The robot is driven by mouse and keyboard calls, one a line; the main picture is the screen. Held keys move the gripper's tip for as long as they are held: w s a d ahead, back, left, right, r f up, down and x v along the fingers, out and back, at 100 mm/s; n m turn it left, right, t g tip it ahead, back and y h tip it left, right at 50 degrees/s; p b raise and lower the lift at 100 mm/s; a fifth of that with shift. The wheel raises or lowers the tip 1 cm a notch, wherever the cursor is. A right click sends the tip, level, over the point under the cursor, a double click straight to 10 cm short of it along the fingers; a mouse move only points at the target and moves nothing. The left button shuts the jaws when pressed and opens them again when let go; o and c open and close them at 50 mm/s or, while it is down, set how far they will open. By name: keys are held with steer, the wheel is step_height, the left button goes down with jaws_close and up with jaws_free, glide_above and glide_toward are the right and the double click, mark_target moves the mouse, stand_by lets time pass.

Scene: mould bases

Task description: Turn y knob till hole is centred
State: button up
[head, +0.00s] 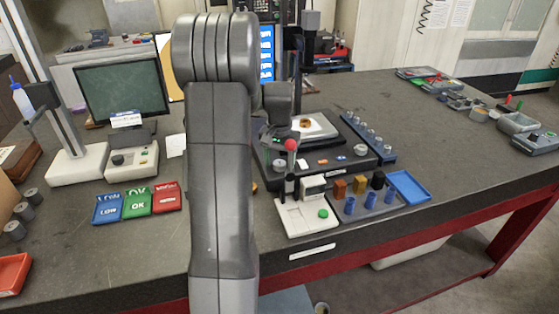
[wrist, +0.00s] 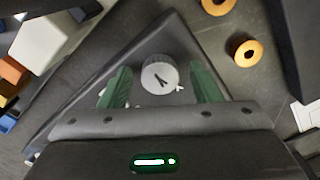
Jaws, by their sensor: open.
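In the wrist view, my gripper (wrist: 160,69) is open, with one green finger on each side of a round silver knob (wrist: 160,75). Dark marks show on the knob's face. I see a gap between each finger and the knob; their height difference I cannot tell. The knob sits near a corner of a dark base plate (wrist: 143,53). In the head view, my arm hides this knob and most of my gripper. A white stage plate (head: 323,130) with a brown-orange round part (head: 306,123) stands on the machine. Another silver knob (head: 360,150) is at its right. No axis label is readable.
Two orange rings (wrist: 247,52) lie on the bench beside the base plate. Blue, green and red trays (head: 137,202) lie left of my arm. A white box with a green button (head: 306,215) and a rack of small blocks (head: 362,203) stand in front of the machine.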

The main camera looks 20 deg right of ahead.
steer(key=c, duration=1)
steer(key=shift+m, duration=0.3)
steer(key=m, duration=0.4)
steer(key=shift+m, duration=1.9)
steer(key=o, duration=1)
